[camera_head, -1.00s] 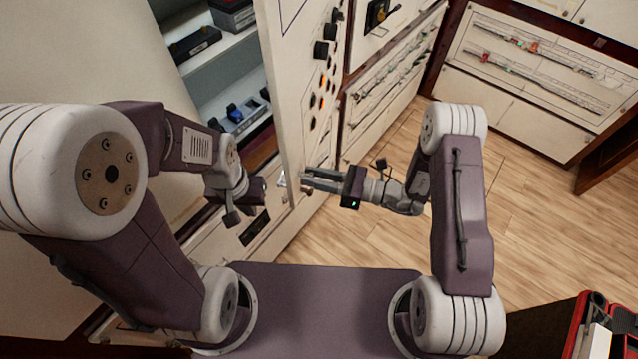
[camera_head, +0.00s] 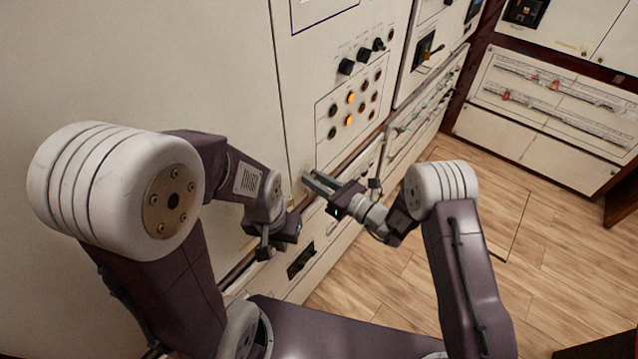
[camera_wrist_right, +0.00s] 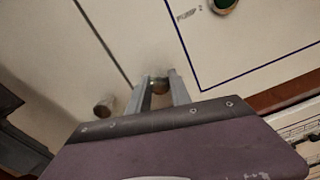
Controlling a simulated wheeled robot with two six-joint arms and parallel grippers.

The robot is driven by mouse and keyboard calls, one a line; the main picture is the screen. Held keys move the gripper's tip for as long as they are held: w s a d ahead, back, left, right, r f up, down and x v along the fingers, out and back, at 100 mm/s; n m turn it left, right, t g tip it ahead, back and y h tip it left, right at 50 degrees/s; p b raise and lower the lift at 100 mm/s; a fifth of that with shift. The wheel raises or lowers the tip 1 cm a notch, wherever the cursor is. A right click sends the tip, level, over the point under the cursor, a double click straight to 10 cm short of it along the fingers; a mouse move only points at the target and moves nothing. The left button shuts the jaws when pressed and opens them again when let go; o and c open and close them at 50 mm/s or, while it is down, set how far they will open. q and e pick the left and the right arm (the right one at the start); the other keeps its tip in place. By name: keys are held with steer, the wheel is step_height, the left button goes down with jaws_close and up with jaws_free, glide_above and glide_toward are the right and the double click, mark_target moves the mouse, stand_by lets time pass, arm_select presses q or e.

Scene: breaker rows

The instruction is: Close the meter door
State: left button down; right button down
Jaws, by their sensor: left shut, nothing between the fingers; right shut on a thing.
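The meter door (camera_head: 315,75) is a cream panel with black knobs and a block of round lights, some lit orange. It stands about flush with the cabinet front, with a thin dark seam along its left edge; I cannot tell whether it is latched. My right gripper (camera_head: 308,180) is at the door's lower left corner. In the right wrist view its fingers (camera_wrist_right: 160,92) are shut on a small round knob (camera_wrist_right: 160,85) on the door (camera_wrist_right: 225,60). My left gripper (camera_head: 287,230) is shut and empty, below and left of the right one, in front of the lower cabinet front.
A second small round knob (camera_wrist_right: 103,108) sits left of the seam in the right wrist view. More cabinet fronts (camera_head: 430,105) with rails and switches continue to the right.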

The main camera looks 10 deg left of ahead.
steer(key=shift+a+r, duration=0.1)
steer(key=shift+r, duration=0.05)
steer(key=c, duration=1.3)
jaws_free()
steer(key=shift+c, duration=0.2)
steer(key=shift+o, duration=0.9)
steer(key=shift+w+a, duration=0.15)
steer(key=shift+a, duration=0.2)
arm_select(q)
steer(key=shift+a, duration=0.35)
arm_select(e)
steer(key=shift+d, duration=0.1)
arm_select(q)
steer(key=shift+f, duration=0.1)
